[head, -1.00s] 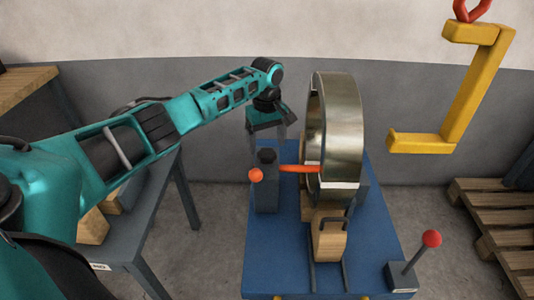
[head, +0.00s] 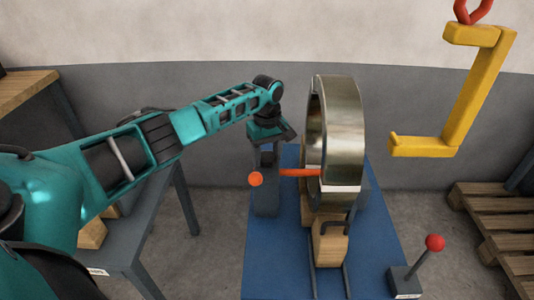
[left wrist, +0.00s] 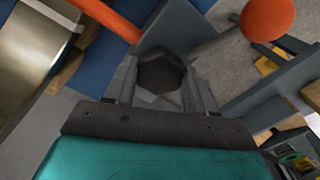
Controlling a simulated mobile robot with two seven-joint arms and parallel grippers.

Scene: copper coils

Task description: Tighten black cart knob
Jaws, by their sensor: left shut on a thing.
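The black knob (left wrist: 160,72) sits between the fingers of my left gripper (left wrist: 160,90) in the left wrist view. In the head view, the left gripper (head: 267,158) points down over the dark post (head: 266,202) at the left side of the blue cart (head: 282,262), and the knob there is mostly hidden. The gripper is shut on the knob. An orange rod with a ball end (head: 256,179) sticks out beside the post and also shows in the left wrist view (left wrist: 267,18). My right gripper is not in view.
A metal coil (head: 342,130) stands upright on the cart, close right of the gripper. A wooden block (head: 330,245) sits in front of it. A red-knobbed lever (head: 435,243) is at front right. A yellow hook (head: 470,95) hangs at upper right. A grey table stands left.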

